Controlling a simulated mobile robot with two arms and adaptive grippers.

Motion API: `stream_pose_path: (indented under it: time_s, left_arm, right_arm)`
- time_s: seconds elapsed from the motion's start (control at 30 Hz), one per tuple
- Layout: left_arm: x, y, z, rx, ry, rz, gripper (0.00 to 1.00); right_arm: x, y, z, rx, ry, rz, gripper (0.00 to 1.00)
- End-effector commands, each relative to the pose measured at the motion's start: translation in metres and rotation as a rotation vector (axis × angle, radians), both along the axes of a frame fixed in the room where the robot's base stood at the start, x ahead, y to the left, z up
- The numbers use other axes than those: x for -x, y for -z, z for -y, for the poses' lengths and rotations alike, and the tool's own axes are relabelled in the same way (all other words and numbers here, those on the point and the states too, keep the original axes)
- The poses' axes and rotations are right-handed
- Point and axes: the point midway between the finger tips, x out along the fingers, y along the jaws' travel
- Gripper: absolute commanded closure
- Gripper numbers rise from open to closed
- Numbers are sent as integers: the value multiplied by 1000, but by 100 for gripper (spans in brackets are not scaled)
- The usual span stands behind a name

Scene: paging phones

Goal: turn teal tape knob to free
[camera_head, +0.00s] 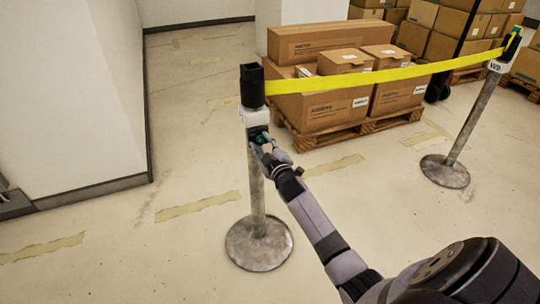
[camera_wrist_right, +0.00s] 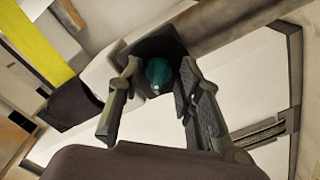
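The teal knob (camera_wrist_right: 159,74) sits on a dark mount on the near post (camera_head: 257,190), just below the black post head (camera_head: 252,86). In the head view the knob (camera_head: 259,137) is small and partly covered by my right gripper (camera_head: 265,145). In the right wrist view my right gripper (camera_wrist_right: 159,68) is open, with one finger on each side of the knob. Gaps show between the fingers and the knob. The yellow tape (camera_head: 390,75) runs taut from the near post to the far post (camera_head: 474,118). My left gripper is not in view.
Cartons (camera_head: 322,104) stand on a wooden pallet (camera_head: 362,127) behind the tape. More cartons (camera_head: 455,22) are stacked at the back right. A white wall block (camera_head: 70,90) stands at the left. The floor around the post's round base (camera_head: 258,250) is clear.

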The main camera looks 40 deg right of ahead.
Motion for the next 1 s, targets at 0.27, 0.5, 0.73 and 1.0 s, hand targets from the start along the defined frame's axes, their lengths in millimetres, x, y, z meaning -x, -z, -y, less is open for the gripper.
stream_pose_path:
  time_s: [0.27, 0.5, 0.73, 1.0]
  left_arm:
    - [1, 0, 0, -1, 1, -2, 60]
    - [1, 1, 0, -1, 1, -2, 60]
    - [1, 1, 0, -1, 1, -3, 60]
    - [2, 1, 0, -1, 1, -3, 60]
  right_arm:
    - [52, 2, -12, -1, -1, -3, 67]
    - [91, 1, -21, -1, -1, -3, 67]
    - [104, 1, -24, 0, -1, -1, 67]
    - [104, 0, -24, 0, -1, -1, 67]
